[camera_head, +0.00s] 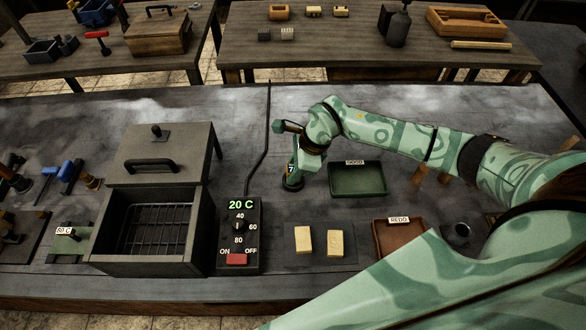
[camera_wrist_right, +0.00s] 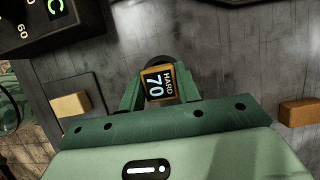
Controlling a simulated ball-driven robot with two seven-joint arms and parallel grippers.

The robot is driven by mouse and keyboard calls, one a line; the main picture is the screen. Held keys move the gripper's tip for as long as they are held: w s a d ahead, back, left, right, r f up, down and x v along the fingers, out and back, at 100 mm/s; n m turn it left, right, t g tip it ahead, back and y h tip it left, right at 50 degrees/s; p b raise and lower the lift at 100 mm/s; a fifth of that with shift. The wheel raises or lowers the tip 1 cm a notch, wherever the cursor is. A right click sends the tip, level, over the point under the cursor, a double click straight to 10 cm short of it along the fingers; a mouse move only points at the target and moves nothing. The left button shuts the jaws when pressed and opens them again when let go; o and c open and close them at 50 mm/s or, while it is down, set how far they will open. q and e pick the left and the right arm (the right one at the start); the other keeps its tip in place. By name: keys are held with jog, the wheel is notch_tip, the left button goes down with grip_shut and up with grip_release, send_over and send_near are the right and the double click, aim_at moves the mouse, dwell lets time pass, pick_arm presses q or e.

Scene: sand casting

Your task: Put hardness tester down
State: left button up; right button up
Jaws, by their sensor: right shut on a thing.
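The hardness tester (camera_wrist_right: 158,84) shows in the right wrist view, with a display reading "HARD 70" in an orange frame. My right gripper (camera_wrist_right: 160,92) is shut on it, with a green finger on each side. In the head view the tester (camera_head: 293,182) is upright at or just above the grey bench, left of the green tray; I cannot tell whether its base touches the bench. My right gripper (camera_head: 294,160) is around its upper part and hides some of it. My left gripper is not in view.
A green tray (camera_head: 358,193) stands right of the tester, and a black control box (camera_head: 239,262) reading "20 C" stands left. Two yellow blocks (camera_head: 303,240) lie on a dark mat (camera_head: 320,259) in front. A "REDO" tray (camera_head: 384,247) is at right. A black cable (camera_head: 262,150) runs behind.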

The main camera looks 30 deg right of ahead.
jog(key=shift+f, duration=0.4)
jog(key=o, duration=0.9)
jog(key=shift+o, duration=0.2)
jog(key=shift+r, duration=0.25)
jog(key=p+v, duration=0.2)
jog(key=v, duration=1)
jog(key=shift+r, duration=0.25)
